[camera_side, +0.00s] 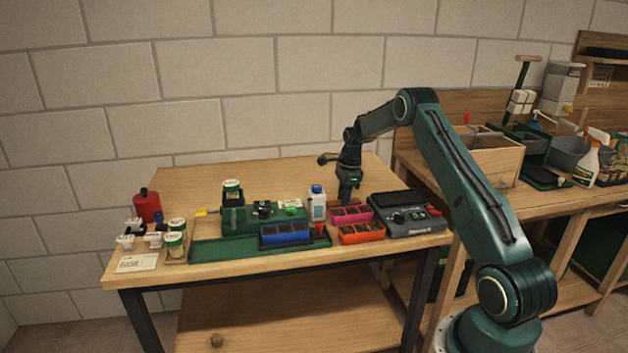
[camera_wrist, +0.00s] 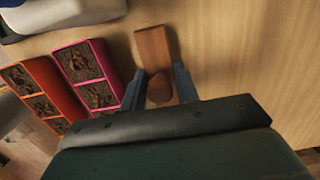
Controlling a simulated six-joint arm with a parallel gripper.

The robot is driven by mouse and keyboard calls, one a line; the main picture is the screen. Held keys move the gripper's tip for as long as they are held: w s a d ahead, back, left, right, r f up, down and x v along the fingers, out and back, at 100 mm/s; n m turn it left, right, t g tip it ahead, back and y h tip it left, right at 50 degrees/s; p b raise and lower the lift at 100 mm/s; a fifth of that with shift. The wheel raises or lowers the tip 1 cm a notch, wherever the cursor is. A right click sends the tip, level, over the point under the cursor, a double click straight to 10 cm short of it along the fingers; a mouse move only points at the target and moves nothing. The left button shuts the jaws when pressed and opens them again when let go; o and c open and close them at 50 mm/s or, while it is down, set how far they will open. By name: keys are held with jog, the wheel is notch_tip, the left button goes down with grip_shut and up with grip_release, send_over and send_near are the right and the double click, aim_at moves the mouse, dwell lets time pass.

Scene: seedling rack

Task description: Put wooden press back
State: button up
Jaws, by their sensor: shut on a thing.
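The wooden press is a reddish-brown flat block with a round knob (camera_wrist: 154,48). It shows in the wrist view between and just beyond my fingers. My gripper (camera_wrist: 158,76) is shut on the press at its knob, one finger on each side. In the side view my gripper (camera_side: 347,198) points down behind the pink tray, low over the back of the table. The press is not clearly visible there. I cannot tell whether its block touches the tabletop.
The pink tray (camera_side: 365,217) and orange tray (camera_side: 376,236) of soil stand close in front. A dark scale-like device (camera_side: 421,226) is right, a white bottle (camera_side: 317,208) left. A blue tray (camera_side: 270,239) sits by the green station (camera_side: 236,221). The tabletop behind is clear.

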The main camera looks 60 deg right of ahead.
jog(key=shift+f, duration=0.1)
jog(key=o, duration=1)
jog(key=r, duration=0.9)
jog(key=s+d+r, duration=0.1)
jog(key=r, duration=0.3)
jog(key=shift+s+d+r, duration=0.1)
jog(key=shift+r, duration=0.25)
